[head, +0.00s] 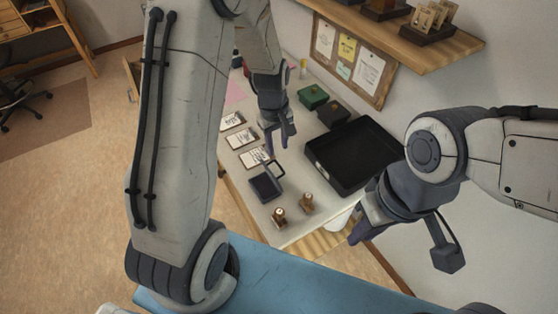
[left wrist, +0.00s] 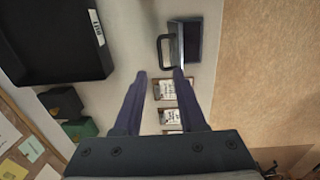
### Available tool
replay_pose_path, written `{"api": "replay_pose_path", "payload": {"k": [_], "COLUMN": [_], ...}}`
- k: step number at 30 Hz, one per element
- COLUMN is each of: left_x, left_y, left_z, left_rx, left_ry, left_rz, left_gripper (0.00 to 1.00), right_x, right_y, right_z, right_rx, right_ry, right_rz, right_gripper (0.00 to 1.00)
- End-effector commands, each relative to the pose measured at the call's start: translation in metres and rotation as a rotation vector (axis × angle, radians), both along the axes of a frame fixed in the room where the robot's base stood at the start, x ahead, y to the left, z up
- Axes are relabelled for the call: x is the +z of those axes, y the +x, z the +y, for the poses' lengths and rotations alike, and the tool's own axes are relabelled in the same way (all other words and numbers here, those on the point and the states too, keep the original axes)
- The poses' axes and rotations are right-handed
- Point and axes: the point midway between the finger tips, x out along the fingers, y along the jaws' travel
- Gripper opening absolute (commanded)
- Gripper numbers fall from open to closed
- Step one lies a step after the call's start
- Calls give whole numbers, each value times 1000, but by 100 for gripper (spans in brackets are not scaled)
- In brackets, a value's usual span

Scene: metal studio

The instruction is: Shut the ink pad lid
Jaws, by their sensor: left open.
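The ink pad (head: 266,187) is a small dark box near the front of the white table. Its lid seems to stand raised on the far side, with a dark loop handle (head: 276,168). In the left wrist view the ink pad (left wrist: 192,42) is at the top, with the loop handle (left wrist: 162,50) to its left. My left gripper (head: 281,143) is open and empty above the table, beyond the pad. Its spread fingers (left wrist: 159,74) point toward the handle, apart from it in the picture. My right gripper (head: 358,228) hangs off the table's front right; its finger gap is unclear.
Several cards (head: 241,137) lie in a row on the table's left. Two wooden stamps (head: 279,217) (head: 307,203) stand near the front edge. A large black tray (head: 316,158) is to the right. A green box (head: 313,96) and a dark box (head: 333,112) stand behind it.

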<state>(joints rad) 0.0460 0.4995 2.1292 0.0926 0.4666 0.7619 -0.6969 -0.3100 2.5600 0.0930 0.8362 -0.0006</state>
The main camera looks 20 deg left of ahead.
Motion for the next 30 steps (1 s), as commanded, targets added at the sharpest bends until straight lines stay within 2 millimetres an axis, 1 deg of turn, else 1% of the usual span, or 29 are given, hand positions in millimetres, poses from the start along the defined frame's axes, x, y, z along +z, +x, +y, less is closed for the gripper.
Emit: {"api": "replay_pose_path", "payload": {"k": [1, 6, 9, 12, 17, 24, 26, 27, 28, 30], "left_x": [-11, -43, -58, -68, -76, -76, -76, -76, -76, -76], "left_y": [-1, 0, 1, 2, 3, 3, 3, 3, 3, 3], "left_z": [-1, -2, -1, -2, -2, -2, -2, -2, -2, -2], "left_rx": [-1, -1, -1, -1, -2, -3, -3, -3, -2, -2], "left_ry": [-1, -1, 0, 0, 0, 0, -1, -1, -1, -1], "left_rz": [7, 7, 4, 3, 1, 0, 1, 1, 1, 1], "left_gripper": [40, 40, 40, 40, 40, 40, 17, 2, 0, 0], "right_x": [2, 4, 5, 5, 5, 5, 5, 5, 5, 5], "right_y": [0, 0, 0, 0, 0, 0, 0, 0, 0, 0], "right_z": [0, 0, 0, 0, 0, 0, 0, 0, 0, 0], "right_rx": [0, 0, 0, 0, 0, 0, 0, 0, 0, 0], "right_ry": [0, 0, 0, 0, 0, 0, 0, 0, 0, 0], "right_rz": [0, 0, 0, 0, 0, 0, 0, 0, 0, 0], "right_gripper": [23, 23, 23, 23, 23, 23, 23, 23, 23, 23]}}
